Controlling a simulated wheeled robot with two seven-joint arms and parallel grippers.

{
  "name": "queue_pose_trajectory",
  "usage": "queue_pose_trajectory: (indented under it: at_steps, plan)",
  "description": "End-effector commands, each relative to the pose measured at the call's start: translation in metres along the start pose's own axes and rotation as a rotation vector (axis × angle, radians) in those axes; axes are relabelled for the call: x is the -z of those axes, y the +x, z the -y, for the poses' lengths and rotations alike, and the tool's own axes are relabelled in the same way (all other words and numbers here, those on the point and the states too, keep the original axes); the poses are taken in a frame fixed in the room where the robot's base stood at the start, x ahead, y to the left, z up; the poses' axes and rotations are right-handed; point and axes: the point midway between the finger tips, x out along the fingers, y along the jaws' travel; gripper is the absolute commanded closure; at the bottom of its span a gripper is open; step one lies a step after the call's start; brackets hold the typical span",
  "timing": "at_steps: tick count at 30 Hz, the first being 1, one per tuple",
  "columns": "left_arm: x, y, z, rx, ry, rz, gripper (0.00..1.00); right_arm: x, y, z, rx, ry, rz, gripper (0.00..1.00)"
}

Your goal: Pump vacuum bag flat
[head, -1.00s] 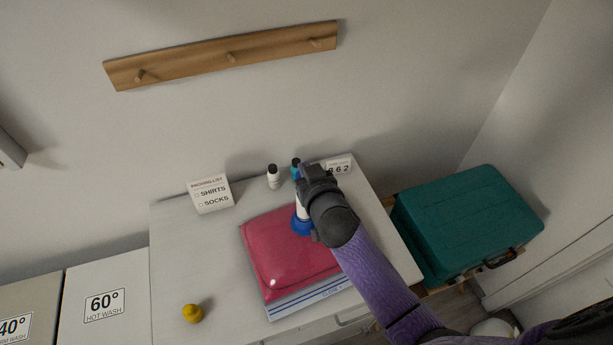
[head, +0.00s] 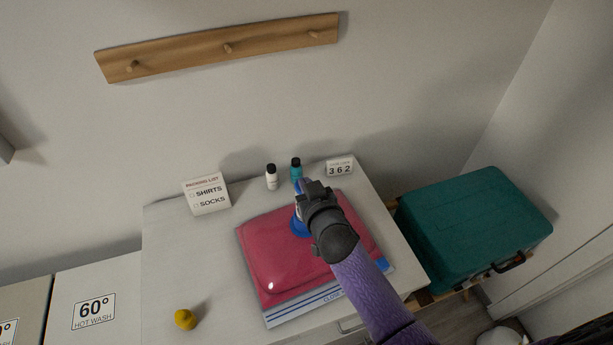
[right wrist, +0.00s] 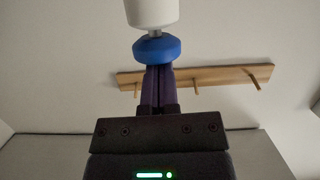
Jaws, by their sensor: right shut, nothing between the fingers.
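A red vacuum bag (head: 290,262) with a clear, blue-striped zip edge lies on the white table top, looking fairly low and smooth. A pump with a blue base (head: 299,228) stands on it, mostly hidden behind my right gripper (head: 306,190). In the right wrist view, a blue disc (right wrist: 157,48) on a short metal rod joins a white cylinder (right wrist: 152,12). My right gripper's purple fingers (right wrist: 157,72) are shut and empty, their tips at the blue disc; I cannot tell whether they touch. My left gripper is out of view.
A packing list card (head: 207,194), a white bottle (head: 271,177), a teal bottle (head: 296,170) and a "362" sign (head: 340,167) stand along the table's back. A yellow object (head: 186,319) sits front left. A teal suitcase (head: 473,229) lies right of the table. A peg rail (head: 220,47) is on the wall.

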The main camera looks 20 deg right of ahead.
Motion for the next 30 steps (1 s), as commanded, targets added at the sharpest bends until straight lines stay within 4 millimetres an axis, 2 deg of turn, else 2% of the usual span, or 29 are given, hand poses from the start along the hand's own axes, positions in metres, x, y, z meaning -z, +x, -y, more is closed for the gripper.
queue_pose_trajectory:
  at_steps: [5, 8, 14, 15, 16, 24, 30]
  plan:
    - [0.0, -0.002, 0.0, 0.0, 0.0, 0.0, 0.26, 0.0, -0.001, 0.0, -0.001, 0.0, 0.006, 1.0]
    - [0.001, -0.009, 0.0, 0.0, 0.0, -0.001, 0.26, 0.007, -0.002, -0.001, -0.001, 0.0, 0.006, 1.0]
    - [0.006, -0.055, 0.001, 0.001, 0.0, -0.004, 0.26, 0.056, -0.008, -0.008, -0.001, 0.0, 0.003, 1.0]
    - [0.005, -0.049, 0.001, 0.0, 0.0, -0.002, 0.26, 0.045, -0.019, -0.007, -0.001, 0.0, 0.005, 1.0]
    - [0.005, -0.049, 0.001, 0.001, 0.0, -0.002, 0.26, 0.043, -0.026, -0.007, 0.0, -0.001, 0.005, 1.0]
    - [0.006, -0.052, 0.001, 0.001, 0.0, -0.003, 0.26, 0.041, -0.085, -0.006, 0.001, 0.001, 0.003, 1.0]
    - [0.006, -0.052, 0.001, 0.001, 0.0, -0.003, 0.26, 0.042, -0.103, -0.006, 0.0, 0.0, 0.001, 1.0]
